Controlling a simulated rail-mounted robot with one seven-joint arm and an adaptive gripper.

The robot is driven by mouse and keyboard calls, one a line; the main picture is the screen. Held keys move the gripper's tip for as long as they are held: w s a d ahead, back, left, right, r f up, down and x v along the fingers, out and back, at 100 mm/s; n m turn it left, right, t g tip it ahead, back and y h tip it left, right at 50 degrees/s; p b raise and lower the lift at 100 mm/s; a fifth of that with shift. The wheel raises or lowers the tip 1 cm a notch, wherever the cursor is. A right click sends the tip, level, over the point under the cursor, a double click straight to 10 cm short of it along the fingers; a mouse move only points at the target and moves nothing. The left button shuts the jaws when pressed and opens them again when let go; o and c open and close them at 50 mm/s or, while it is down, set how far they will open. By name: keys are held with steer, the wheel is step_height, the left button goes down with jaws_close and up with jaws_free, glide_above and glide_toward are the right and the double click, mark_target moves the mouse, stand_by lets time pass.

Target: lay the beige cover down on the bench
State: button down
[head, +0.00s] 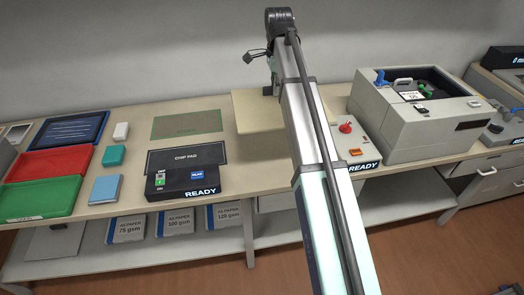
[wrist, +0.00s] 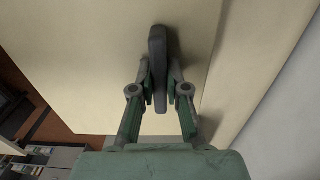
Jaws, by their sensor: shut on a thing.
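The beige cover (head: 250,112) is a flat panel at the back middle of the bench, partly hidden behind my arm in the head view. In the wrist view the cover (wrist: 80,40) fills much of the picture, with a dark upright handle (wrist: 158,45) on it. My gripper (wrist: 158,78) is shut on this handle, one finger on each side. The cover looks about level. Bench surface (wrist: 275,50) shows past its right edge in the wrist view. The fingers are hidden in the head view.
Left of the cover are a green-outlined mat (head: 187,124), a dark chip pad (head: 185,160) and a black READY box (head: 183,184). Right of my arm are a panel with a red knob (head: 346,129) and a grey open-topped machine (head: 415,125). Coloured trays (head: 45,198) fill the left end.

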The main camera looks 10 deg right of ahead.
mark_target(273, 140)
step_height(273, 140, down, 20)
steer(key=p, duration=0.3)
steer(key=shift+a, duration=0.1)
stand_by(0.4)
steer(key=c, duration=1.2)
jaws_free()
steer(key=shift+f, duration=0.1)
step_height(273, 140, up, 12)
steer(key=shift+r+b, duration=0.15)
steer(key=shift+b, duration=0.65)
